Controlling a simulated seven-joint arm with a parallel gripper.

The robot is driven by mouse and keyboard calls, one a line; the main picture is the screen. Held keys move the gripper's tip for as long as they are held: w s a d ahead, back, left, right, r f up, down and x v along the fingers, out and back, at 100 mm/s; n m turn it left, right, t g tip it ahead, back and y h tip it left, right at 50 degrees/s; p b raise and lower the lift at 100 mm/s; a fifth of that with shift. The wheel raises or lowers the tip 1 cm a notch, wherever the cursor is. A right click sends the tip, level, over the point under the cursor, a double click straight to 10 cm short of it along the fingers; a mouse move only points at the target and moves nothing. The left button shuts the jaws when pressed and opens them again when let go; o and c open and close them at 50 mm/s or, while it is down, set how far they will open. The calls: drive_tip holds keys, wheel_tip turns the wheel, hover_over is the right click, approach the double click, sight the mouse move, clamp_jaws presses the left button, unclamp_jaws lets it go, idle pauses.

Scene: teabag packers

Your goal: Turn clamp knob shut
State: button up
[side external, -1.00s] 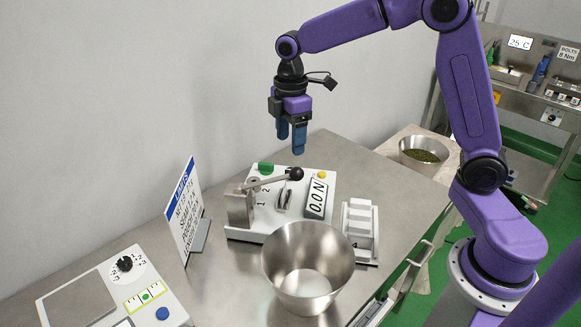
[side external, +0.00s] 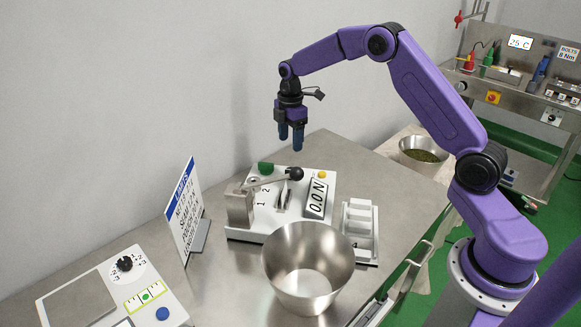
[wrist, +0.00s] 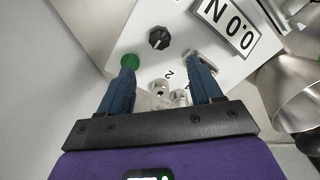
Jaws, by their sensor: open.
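The white clamp device (side external: 245,232) stands on the steel bench, with a metal lever, a "0.0 N" display (side external: 315,198) and the numbers 1 and 2. A black knob (side external: 295,174) shows at the lever's far end in the side view. In the wrist view a black knob with a white pointer mark (wrist: 159,38) lies beyond my fingertips, between a green knob (wrist: 130,61) and the display. I cannot tell for sure that both are the same knob. My gripper (side external: 290,143) is open and empty above the device's back, fingers down, touching nothing.
A steel bowl (side external: 308,242) stands just in front of the device. A white slotted rack (side external: 361,225) is at its right and an upright sign (side external: 186,205) at its left. A white panel (side external: 150,315) with a black dial is front left. The wall is close behind.

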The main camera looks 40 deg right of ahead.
wheel_tip(320, 180, down, 11)
drive_tip(key=shift+r, duration=0.2)
idle(0.3)
drive_tip(key=c, duration=1)
